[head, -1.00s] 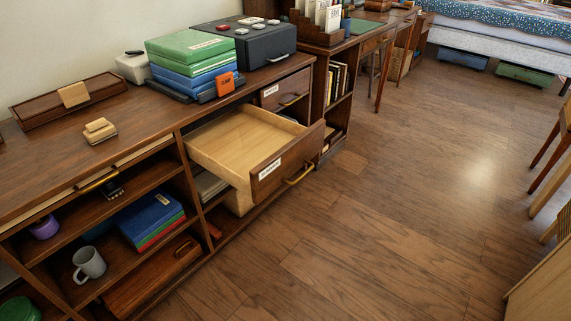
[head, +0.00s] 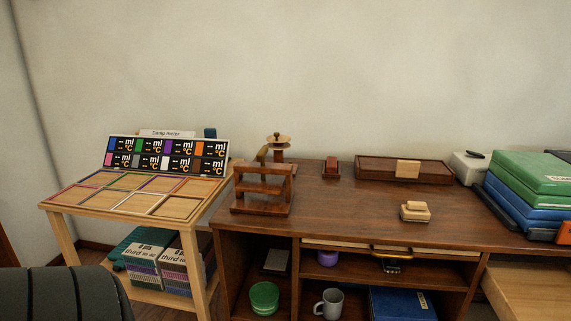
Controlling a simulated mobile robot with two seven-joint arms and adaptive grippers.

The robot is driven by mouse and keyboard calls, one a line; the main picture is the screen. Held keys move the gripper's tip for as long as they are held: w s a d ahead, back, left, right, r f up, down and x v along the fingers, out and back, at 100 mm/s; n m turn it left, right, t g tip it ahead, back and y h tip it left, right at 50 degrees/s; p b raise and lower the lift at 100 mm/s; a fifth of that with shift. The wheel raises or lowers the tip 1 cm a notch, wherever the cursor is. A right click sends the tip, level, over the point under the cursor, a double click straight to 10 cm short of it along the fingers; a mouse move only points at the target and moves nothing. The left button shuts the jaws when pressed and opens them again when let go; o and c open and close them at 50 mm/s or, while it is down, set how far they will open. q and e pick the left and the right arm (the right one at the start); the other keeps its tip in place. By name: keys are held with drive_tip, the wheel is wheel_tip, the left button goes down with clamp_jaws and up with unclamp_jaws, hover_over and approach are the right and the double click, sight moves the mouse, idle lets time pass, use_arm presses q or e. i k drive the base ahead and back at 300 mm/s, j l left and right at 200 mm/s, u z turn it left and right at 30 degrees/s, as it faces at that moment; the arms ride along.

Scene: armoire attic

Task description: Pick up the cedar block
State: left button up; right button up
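No block in view carries a readable cedar label, so I cannot tell for sure which is the cedar block. A small pale wooden block (head: 415,211), made of two stacked layers, lies on the front part of the dark wooden desktop (head: 345,208). A small reddish block (head: 331,168) stands farther back on the same desktop. A long dark wooden box (head: 387,169) with a pale square on its front lies near the wall. Neither of my grippers is in view; a dark ribbed part at the lower left seems to be my arm.
A slanted-top stand (head: 140,196) with a "Damp meter" display (head: 167,153) is at left. A wooden press-like frame (head: 264,188) stands at the desktop's left end. Green and blue boxes (head: 530,172) are stacked at right. An open drawer (head: 530,290) juts out at lower right.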

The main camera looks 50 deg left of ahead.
sight(332, 162)
drive_tip(key=u, duration=1.25)
